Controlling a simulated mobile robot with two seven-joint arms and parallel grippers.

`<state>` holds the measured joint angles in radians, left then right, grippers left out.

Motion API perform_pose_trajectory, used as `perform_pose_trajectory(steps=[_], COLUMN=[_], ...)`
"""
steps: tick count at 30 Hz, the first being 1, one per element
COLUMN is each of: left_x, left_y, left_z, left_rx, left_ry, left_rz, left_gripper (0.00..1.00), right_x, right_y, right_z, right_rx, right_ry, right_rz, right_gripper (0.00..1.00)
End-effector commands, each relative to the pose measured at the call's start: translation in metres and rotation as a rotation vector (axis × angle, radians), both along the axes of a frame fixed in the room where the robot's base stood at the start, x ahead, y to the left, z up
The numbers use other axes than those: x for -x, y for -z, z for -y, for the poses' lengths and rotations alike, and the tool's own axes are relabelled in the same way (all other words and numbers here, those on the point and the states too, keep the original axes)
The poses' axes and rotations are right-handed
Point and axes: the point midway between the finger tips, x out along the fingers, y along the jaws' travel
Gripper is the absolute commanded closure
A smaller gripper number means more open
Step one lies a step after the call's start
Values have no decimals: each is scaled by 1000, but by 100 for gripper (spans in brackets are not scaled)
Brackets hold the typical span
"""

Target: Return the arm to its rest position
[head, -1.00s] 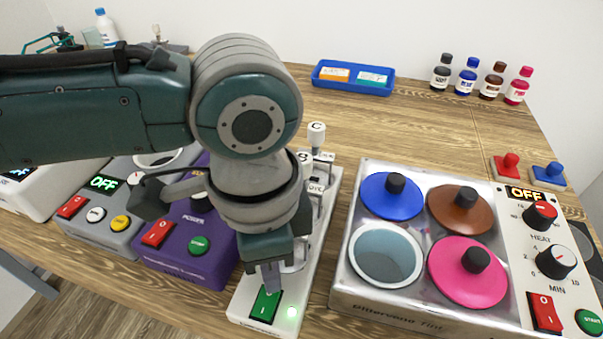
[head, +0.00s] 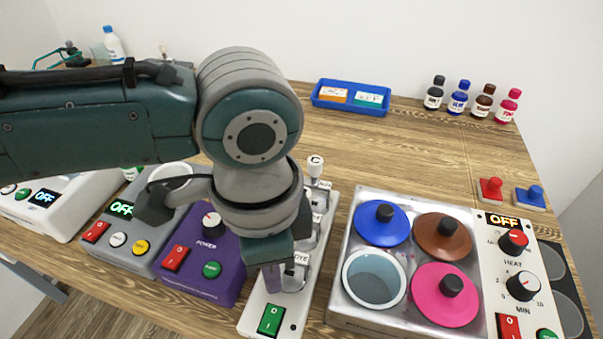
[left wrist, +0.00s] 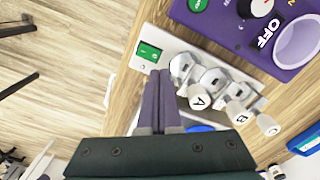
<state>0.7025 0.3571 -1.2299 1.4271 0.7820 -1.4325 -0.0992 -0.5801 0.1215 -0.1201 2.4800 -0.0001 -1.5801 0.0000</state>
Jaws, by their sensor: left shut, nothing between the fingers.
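My left arm reaches in from the left in the head view. Its left gripper (head: 272,280) points down, shut and empty, above the white dispenser unit (head: 254,312). The fingertips sit just above the green rocker switch (head: 271,319) and look apart from it. In the left wrist view the closed fingers (left wrist: 160,78) end beside the switch (left wrist: 149,52) and near the metal levers with lettered knobs (left wrist: 198,100). The wrist hides part of the unit in the head view. My right gripper does not show.
Left of the unit stand a purple device (head: 205,278) and a grey device (head: 98,250). Right is a steel heater (head: 345,315) with coloured lids. A blue tray (head: 350,108) and several bottles (head: 459,98) stand behind. The wood between is clear.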

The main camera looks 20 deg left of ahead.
Motion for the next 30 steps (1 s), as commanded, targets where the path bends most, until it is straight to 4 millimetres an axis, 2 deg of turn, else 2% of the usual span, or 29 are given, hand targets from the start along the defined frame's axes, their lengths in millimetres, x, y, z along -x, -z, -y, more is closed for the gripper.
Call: perform_pose_trajectory(steps=[1,4,19,22,27,30], left_x=[0,0,3,16,53,66], left_y=[-8,-12,-10,-10,-25,-41], left_z=[0,0,3,20,67,72], left_rx=[0,0,8,59,252,347], left_ry=[0,0,1,4,-73,-208], left_rz=[-1,-1,-2,-6,18,59], left_gripper=[100,100,100,100,100,100], right_x=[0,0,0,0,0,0], right_y=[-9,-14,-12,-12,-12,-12], right_z=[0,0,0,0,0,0], right_rx=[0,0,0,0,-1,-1], right_ry=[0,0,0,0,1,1], right_rz=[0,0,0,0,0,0], right_gripper=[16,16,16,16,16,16])
